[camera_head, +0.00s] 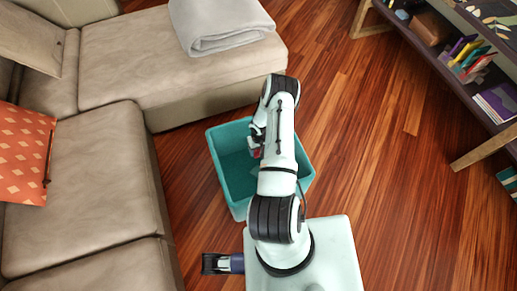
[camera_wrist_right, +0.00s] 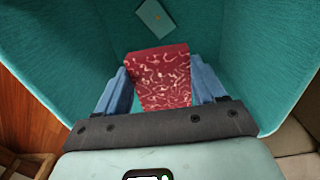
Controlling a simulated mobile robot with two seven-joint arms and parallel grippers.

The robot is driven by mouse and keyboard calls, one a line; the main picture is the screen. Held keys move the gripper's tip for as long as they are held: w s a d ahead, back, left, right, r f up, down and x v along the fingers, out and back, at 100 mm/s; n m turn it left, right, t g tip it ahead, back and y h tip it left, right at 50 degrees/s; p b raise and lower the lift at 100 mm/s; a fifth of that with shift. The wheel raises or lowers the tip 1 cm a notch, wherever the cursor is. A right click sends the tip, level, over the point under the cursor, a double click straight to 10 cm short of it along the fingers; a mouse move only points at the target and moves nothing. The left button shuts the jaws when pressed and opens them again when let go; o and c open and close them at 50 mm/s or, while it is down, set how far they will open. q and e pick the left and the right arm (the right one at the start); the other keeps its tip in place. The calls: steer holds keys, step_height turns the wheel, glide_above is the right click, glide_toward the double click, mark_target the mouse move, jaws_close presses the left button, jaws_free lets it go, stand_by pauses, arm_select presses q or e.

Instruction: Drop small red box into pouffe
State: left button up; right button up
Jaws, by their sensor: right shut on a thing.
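The pouffe (camera_head: 228,172) is an open teal box on the floor beside the sofa; its inner walls (camera_wrist_right: 62,55) fill much of the right wrist view. My right gripper (camera_head: 256,145) is over the pouffe's opening. In the right wrist view its blue fingers are shut on the small red box (camera_wrist_right: 163,78), which has a pale squiggle pattern. The red box shows only as a small patch in the head view (camera_head: 256,153), partly hidden by my arm.
A small teal item (camera_wrist_right: 155,18) lies inside the pouffe. A beige sofa (camera_head: 90,180) with an orange cushion (camera_head: 22,150) and a folded grey blanket (camera_head: 220,25) is at the left. A dark bookshelf (camera_head: 468,75) stands at the upper right. Wooden floor (camera_head: 375,150) between is clear.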

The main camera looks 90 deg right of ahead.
mark_target(259, 150)
steer(key=o, duration=1.2)
steer(key=shift+c, duration=0.2)
steer(key=shift+r, duration=0.1)
step_height(259, 150, up, 6)
steer(key=shift+d+f+p, duration=0.1)
steer(key=shift+f+p, duration=0.1)
steer(key=shift+p, duration=0.8)
arm_select(q)
steer(key=shift+g+h, duration=0.3)
steer(key=shift+g, duration=0.4)
steer(key=s+r+p, duration=0.1)
steer(key=r, duration=0.1)
steer(key=s+d+r+p, duration=0.1)
steer(key=s+r, duration=0.1)
steer(key=shift+s+r, duration=0.1)
steer(key=shift+s, duration=0.1)
arm_select(e)
step_height(259, 150, up, 8)
steer(key=shift+f, duration=0.15)
steer(key=shift+w, duration=0.1)
